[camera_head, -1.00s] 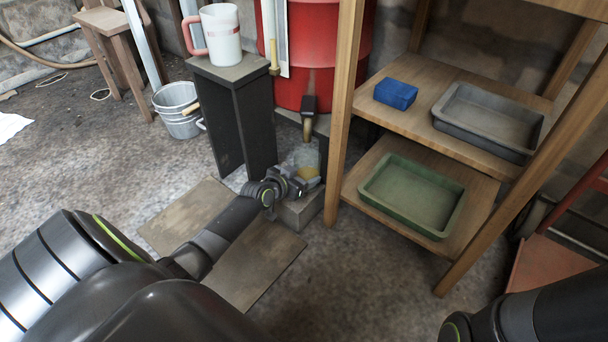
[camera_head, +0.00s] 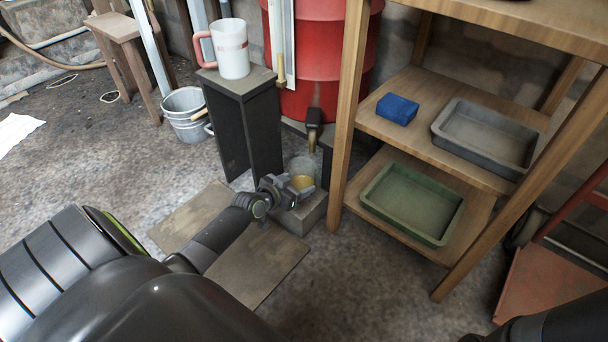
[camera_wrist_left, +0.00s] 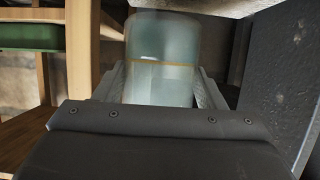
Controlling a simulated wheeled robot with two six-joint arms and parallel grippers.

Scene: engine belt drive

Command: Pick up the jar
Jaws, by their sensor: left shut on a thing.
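The jar (camera_head: 302,170) is clear glass with some yellowish liquid in its lower part. It is upright at the grey block (camera_head: 303,216) under the spout of the red drum; I cannot tell whether it touches the block. My left gripper (camera_head: 296,186) is shut on the jar from the near left side. In the left wrist view the jar (camera_wrist_left: 162,62) stands between the two fingers (camera_wrist_left: 160,88), with a thin yellow line across it. My right gripper is not in view; only part of my right arm shows at the lower right.
The red drum (camera_head: 330,75) with its spout (camera_head: 314,125) is just behind the jar. A dark stand (camera_head: 252,140) with a measuring jug (camera_head: 230,50) is close on the left. A wooden shelf (camera_head: 347,120) with a green tray (camera_head: 440,236) is close on the right.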

